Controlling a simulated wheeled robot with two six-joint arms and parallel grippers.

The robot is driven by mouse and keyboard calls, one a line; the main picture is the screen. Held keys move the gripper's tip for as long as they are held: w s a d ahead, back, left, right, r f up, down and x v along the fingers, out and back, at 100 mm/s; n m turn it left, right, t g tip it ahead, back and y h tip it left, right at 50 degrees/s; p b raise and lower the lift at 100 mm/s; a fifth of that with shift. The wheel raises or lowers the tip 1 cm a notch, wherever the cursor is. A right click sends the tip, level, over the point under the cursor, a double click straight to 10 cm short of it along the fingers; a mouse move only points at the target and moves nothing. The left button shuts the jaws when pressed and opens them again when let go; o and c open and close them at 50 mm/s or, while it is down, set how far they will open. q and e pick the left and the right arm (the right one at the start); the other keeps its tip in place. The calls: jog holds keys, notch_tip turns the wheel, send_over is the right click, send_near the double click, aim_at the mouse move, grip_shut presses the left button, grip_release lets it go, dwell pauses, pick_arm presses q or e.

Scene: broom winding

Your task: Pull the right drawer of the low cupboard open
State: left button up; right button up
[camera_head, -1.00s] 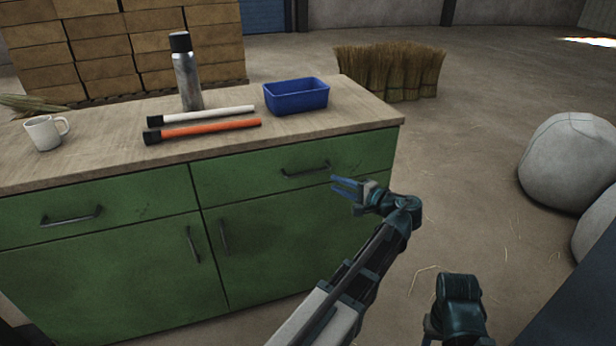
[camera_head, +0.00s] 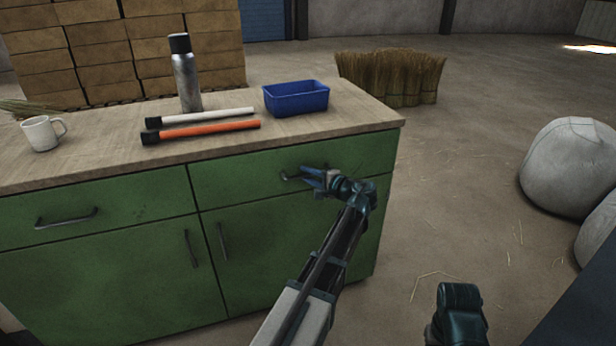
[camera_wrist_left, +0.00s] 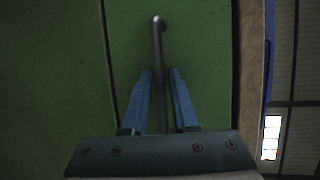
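The low green cupboard (camera_head: 110,262) has two drawers side by side. The right drawer (camera_head: 232,175) is closed, flush with the front, and its dark bar handle (camera_head: 289,178) is partly hidden behind my left gripper (camera_head: 306,176). In the left wrist view the handle (camera_wrist_left: 157,50) runs between the two blue fingers of the left gripper (camera_wrist_left: 160,75). The fingers are open, one on each side, with a gap to the bar. The left drawer (camera_head: 130,206) is closed too. Part of my right arm shows at the bottom right; its gripper is out of view.
On the worktop (camera_head: 225,144) stand a white mug (camera_head: 41,134), a steel flask (camera_head: 187,77), a white stick (camera_head: 205,116), an orange stick (camera_head: 205,129) and a blue bin (camera_head: 296,98). The floor right of the cupboard is clear up to pale sacks (camera_head: 568,165).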

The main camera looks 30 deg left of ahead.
pick_arm(q)
grip_shut()
dwell(1.4)
